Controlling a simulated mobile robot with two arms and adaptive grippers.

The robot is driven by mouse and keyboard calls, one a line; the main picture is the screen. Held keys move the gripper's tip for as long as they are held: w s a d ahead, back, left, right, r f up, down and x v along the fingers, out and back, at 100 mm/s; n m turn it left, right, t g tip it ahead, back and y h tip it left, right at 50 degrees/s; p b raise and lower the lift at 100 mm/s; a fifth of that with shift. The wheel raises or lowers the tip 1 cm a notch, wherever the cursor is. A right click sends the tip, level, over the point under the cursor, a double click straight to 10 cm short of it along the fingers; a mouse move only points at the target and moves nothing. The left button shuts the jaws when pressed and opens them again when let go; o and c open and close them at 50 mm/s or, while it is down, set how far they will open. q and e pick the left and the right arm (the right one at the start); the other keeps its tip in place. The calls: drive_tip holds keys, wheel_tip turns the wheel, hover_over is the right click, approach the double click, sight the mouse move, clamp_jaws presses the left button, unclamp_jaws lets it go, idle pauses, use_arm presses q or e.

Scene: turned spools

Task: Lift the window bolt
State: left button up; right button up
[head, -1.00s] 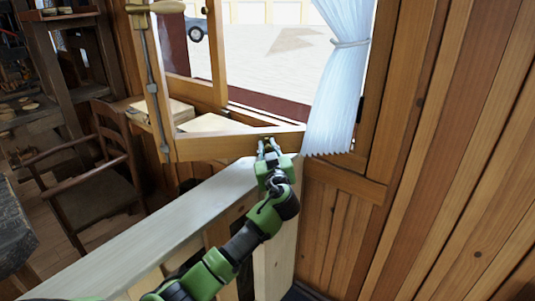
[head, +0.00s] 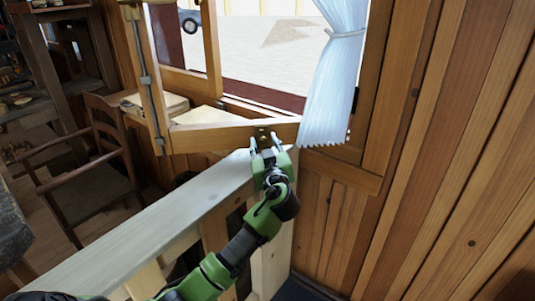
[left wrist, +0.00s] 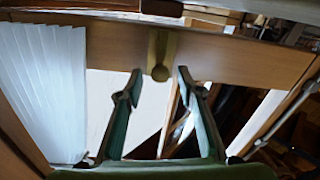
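The window bolt (head: 262,134) is a small brass fitting on the bottom rail of the open wooden window sash (head: 205,139). In the left wrist view the bolt (left wrist: 160,60) shows as a brass plate with a round knob at its end. My left gripper (head: 266,146) is just in front of the bolt, with its fingers spread. In the left wrist view the gripper (left wrist: 159,77) is open and empty, and the knob appears between its fingertips with a gap on each side. How far the knob lies beyond the tips I cannot tell. My right gripper is not in view.
A white curtain (head: 335,85) hangs right of the bolt, close to the sash's end. A pale wooden rail (head: 150,220) runs below my left arm. A wooden chair (head: 105,150) stands at left. A metal rod (head: 147,80) runs along the sash's upright.

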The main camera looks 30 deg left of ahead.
use_arm(q)
drive_tip(key=v, duration=0.8)
drive_tip(key=shift+s+d, duration=0.25)
drive_tip(key=w+d+f+m+g+h, duration=0.1)
drive_tip(key=d+f+m+h, duration=0.15)
drive_tip(key=f, duration=0.85)
drive_tip(key=d+f+m+g+h, duration=0.15)
drive_tip(key=f+m, duration=0.25)
drive_tip(key=f, duration=0.7)
drive_tip(key=s+d+f+m+g+h, duration=0.15)
drive_tip(key=s+f, duration=0.35)
drive_tip(key=f, duration=0.7)
drive_tip(key=s+d+f+m+g+h, duration=0.1)
drive_tip(key=s+d+f+m+h, duration=0.3)
drive_tip(key=f, duration=0.7)
drive_tip(key=s+d+f+g+h, duration=0.1)
drive_tip(key=s+f+g, duration=0.3)
drive_tip(key=s+f, duration=1.4)
drive_tip(key=s+f+g, duration=0.1)
drive_tip(key=s+f, duration=0.2)
drive_tip(key=s, duration=1)
drive_tip(key=s+d+f+m+g+h, duration=0.1)
drive_tip(key=s+f, duration=0.3)
drive_tip(key=s, duration=1)
drive_tip(key=shift+d+f+g, duration=0.3)
drive_tip(key=shift+d+g, duration=0.05)
drive_tip(key=shift+g, duration=0.35)
drive_tip(key=shift+w+h, duration=0.1)
drive_tip(key=shift+h, duration=0.15)
drive_tip(key=shift+c, duration=0.4)
